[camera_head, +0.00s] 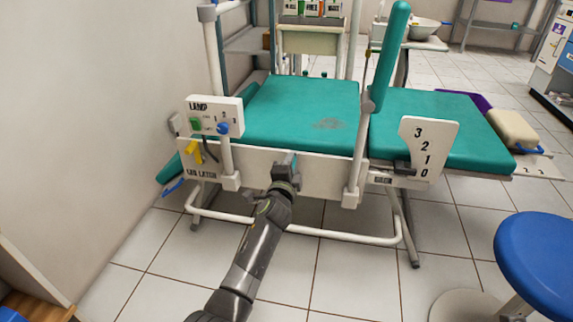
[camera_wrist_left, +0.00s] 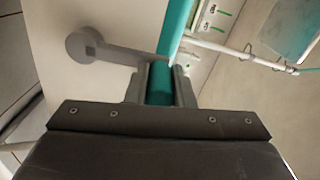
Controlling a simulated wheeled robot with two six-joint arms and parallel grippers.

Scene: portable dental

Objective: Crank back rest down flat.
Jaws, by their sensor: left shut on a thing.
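The chair has a teal seat pad (camera_head: 305,112) and a teal panel, apparently the back rest (camera_head: 388,57), standing steeply up with its top leaning right. A grey crank (camera_wrist_left: 110,54) with a round hub is on the chair's white side panel in the left wrist view. My left gripper (camera_head: 283,178) is at this side panel in the head view and covers most of the crank. In the left wrist view my left gripper (camera_wrist_left: 161,88) is shut around a teal grip (camera_wrist_left: 160,80) at the crank arm's end. My right gripper is not in view.
A white scale plate (camera_head: 425,148) marked 3 to 0 is right of the crank. A lamp box (camera_head: 212,117) and yellow leg latch (camera_head: 192,150) are at the left. A blue stool (camera_head: 540,255) stands front right. Floor between arm and stool is mostly clear.

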